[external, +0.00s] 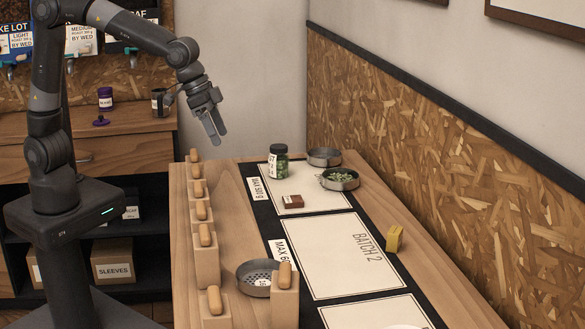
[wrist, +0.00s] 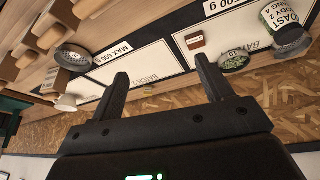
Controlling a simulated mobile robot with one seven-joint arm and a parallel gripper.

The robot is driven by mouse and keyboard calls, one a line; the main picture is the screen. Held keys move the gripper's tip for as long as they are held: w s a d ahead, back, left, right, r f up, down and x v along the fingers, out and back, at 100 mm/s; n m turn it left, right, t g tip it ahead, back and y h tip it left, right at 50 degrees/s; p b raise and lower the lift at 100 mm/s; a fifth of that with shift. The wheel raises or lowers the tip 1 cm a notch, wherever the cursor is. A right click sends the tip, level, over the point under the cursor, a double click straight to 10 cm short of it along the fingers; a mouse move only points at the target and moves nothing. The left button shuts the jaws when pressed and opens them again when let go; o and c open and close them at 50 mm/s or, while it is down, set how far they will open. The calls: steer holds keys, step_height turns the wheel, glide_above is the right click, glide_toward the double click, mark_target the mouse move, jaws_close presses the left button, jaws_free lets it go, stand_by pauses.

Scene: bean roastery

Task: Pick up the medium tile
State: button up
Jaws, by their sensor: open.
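A small reddish-brown tile with a pale front marking (external: 292,201) lies on the far white panel of the table's dark mat; it is the only brown tile I see. I cannot read a name on it. It also shows in the wrist view (wrist: 195,41), above and beyond the fingertips. My gripper (external: 216,134) is open and empty, raised above the far left end of the table, to the left of the tile and well apart from it. In the wrist view my two fingers (wrist: 161,70) stand wide apart with nothing between them.
Near the tile stand a green-filled jar (external: 278,165), a dish of green beans (external: 341,187) and another metal dish (external: 324,157). A yellow block (external: 395,239) sits right of the middle panel. Wooden-handled blocks (external: 206,262) line the left edge. The middle panel (external: 335,262) is clear.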

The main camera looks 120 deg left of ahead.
steer(key=n+g+y, duration=0.1)
steer(key=n, duration=0.1)
glide_toward(292, 200)
steer(key=x, duration=0.8)
steer(key=shift+s+a+f, duration=0.1)
steer(key=shift+a+f, duration=0.1)
steer(key=shift+c, duration=0.2)
steer(key=c, duration=1.1)
